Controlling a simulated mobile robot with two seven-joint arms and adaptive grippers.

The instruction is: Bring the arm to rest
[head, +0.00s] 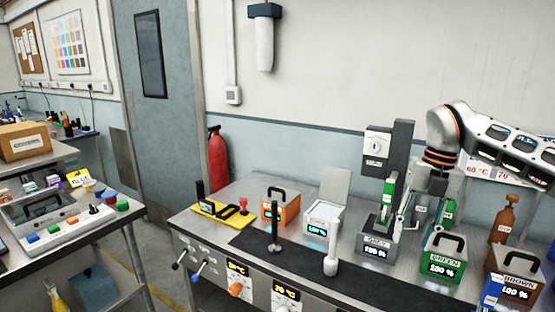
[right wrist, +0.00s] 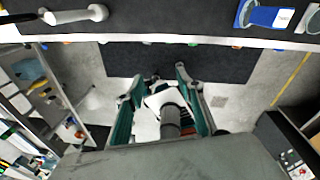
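My right arm (head: 505,143) comes in from the right in the head view, with its wrist bent downward. My right gripper (head: 421,210) hangs in front of the green and grey modules and partly hides what is behind it. In the right wrist view the two teal fingers (right wrist: 158,78) stand apart with nothing held between them. A white and dark shape shows between and below the fingers; I cannot tell whether it is part of me. My left arm and gripper are not in view.
The steel bench (head: 250,190) carries an orange module (head: 280,208), a grey module (head: 374,247), a green module (head: 442,262) and a brown module (head: 514,270). A brown bottle (head: 504,222) stands at the right. A side table (head: 75,248) is at the left. Floor shows below the right gripper.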

